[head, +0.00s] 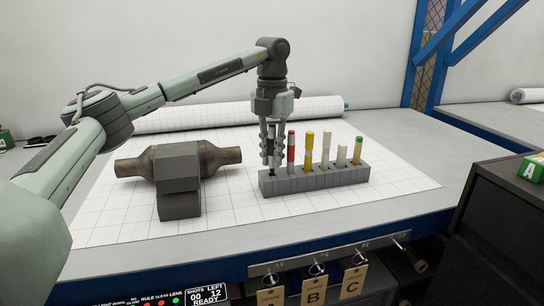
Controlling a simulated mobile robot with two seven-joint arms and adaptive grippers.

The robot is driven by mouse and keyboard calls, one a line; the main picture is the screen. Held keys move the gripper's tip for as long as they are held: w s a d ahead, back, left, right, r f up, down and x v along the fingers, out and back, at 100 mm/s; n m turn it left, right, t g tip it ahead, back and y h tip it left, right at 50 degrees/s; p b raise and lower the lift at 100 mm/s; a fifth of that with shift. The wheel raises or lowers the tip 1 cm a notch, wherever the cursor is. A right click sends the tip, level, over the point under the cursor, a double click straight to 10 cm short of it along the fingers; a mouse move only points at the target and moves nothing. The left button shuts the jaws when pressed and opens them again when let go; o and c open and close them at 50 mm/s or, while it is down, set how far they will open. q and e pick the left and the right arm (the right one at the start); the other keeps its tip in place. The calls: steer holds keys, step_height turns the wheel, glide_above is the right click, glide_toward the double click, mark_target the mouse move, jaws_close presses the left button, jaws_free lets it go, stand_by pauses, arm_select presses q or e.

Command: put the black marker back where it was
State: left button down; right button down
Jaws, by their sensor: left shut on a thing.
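The grey marker rack (315,182) stands on the gridded white sheet, right of the middle of the table. My left gripper (271,163) points straight down over the rack's left end. My right gripper is not in view.
Close right of my fingers stand a red marker (291,152), a yellow marker (309,150) and several others in the rack. A brown converter (222,158) with a grey block lies to the left. Tags hang at the front edge. The sheet's right side is clear.

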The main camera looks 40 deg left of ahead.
arm_select(q)
steer(key=shift+f, duration=0.35)
